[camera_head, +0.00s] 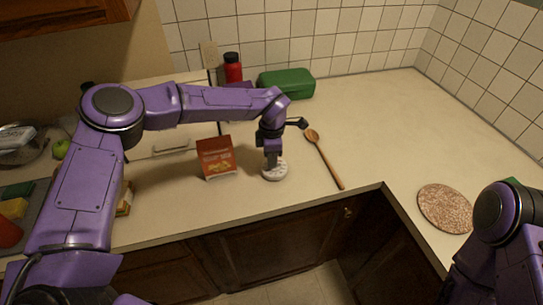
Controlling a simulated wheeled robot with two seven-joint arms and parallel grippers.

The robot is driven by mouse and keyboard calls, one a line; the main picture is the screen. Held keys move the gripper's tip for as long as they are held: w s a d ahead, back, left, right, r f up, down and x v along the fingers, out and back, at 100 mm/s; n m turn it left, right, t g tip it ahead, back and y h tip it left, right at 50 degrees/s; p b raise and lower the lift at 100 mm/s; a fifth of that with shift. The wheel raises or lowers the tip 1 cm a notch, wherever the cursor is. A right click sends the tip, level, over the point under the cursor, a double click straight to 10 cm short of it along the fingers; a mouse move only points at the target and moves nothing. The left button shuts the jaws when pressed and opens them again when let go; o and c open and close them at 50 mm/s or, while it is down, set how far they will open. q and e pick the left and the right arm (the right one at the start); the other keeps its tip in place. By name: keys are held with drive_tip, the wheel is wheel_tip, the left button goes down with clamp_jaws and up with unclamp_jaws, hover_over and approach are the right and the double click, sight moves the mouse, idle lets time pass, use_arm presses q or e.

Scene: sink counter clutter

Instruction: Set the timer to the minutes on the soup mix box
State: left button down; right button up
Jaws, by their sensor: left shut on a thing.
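The soup mix box (216,158) is orange-red with a yellow picture low on its front. It stands upright on the counter, and its print is too small to read. The timer (275,173) is a small round white thing on the counter just right of the box. My left gripper (272,162) points down from above and is shut on the timer's top; its fingers hide part of the timer. My right arm shows at the lower right corner, but its gripper is out of the picture.
A wooden spoon (324,158) lies right of the timer. A red bottle (233,70) and a green container (288,83) stand behind my left arm. A round speckled mat (445,208) lies at the right. Sponges (15,200) lie at the far left. The counter's back right is clear.

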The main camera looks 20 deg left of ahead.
use_arm(q)
drive_tip(key=shift+s+f, duration=0.1)
drive_tip(key=shift+f, duration=0.1)
drive_tip(key=c, duration=1.1)
unclamp_jaws()
drive_tip(key=shift+w+r, duration=0.1)
drive_tip(key=shift+w, duration=0.1)
wheel_tip(320, 180, up, 10)
drive_tip(key=b, duration=0.3)
drive_tip(key=shift+r, duration=0.25)
